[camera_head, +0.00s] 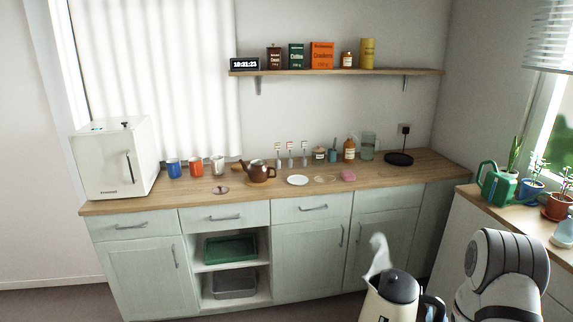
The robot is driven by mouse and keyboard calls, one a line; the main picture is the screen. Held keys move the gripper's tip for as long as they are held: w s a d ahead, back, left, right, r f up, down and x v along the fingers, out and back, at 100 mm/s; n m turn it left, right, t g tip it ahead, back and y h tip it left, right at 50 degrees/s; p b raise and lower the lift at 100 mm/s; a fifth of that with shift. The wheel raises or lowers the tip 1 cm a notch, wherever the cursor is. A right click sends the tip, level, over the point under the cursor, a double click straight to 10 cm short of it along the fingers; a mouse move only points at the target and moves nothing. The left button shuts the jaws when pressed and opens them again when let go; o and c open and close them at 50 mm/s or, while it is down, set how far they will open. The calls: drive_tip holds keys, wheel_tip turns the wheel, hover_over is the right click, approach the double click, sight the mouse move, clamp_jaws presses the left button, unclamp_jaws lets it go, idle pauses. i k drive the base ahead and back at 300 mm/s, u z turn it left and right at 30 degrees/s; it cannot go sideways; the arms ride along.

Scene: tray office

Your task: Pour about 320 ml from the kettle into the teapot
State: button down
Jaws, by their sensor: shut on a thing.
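The cream kettle (381,302) with a black lid and black handle is at the bottom of the view, its lower part cut off by the frame edge. White steam rises at its spout, on the left. My gripper (431,312) is at the kettle's handle, shut on it; its fingers are mostly hidden at the bottom edge. The brown teapot (259,173) stands upright on the wooden counter, well beyond and left of the kettle. A brown lid (221,190) lies on the counter left of the teapot. The liquid levels inside kettle and teapot cannot be seen.
On the counter (330,197) are several mugs (196,167), a white plate (297,180), a pink cloth-like item (348,175), jars, and a black round base (398,159). A white appliance (115,160) stands left. Plants and a green watering can (498,184) stand right.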

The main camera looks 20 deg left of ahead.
sight(258, 171)
drive_tip(key=z, duration=1.55)
drive_tip(key=i, duration=0.1)
drive_tip(key=u, duration=2.75)
drive_tip(key=i, duration=1.6)
drive_tip(key=u, duration=0.05)
